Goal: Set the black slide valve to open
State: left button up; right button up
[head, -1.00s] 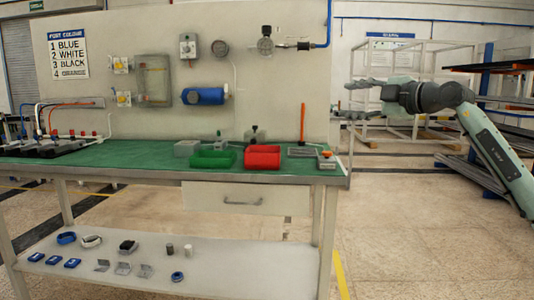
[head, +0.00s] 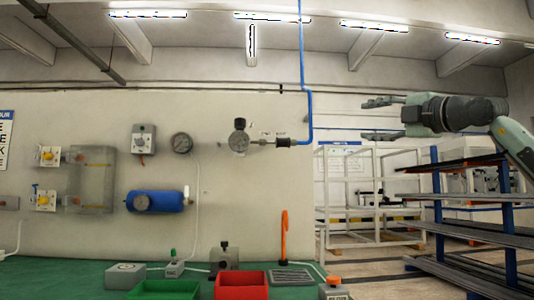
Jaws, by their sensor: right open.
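The black slide valve (head: 283,142) appears as a small dark sleeve on the pipe at the upper right of the pale panel. It sits between the silver fitting of the regulator (head: 239,140) and the blue air hose (head: 309,110). Small labels are above it, too small to read, and I cannot tell the sleeve's setting. My right gripper (head: 364,119) is open and empty, to the right of the valve and slightly higher in the picture, fingers pointing left. It is apart from the valve. My left gripper is out of view.
A round gauge (head: 181,143), a switch box (head: 144,139) and a blue cylinder (head: 157,201) are on the panel. A white frame (head: 345,190) and a loaded rack (head: 470,210) stand at right.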

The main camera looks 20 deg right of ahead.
aim_at(280, 142)
jog(key=i+j, duration=0.15)
jog(key=i, duration=0.4)
jog(key=i+j, duration=0.1)
jog(key=i, duration=0.45)
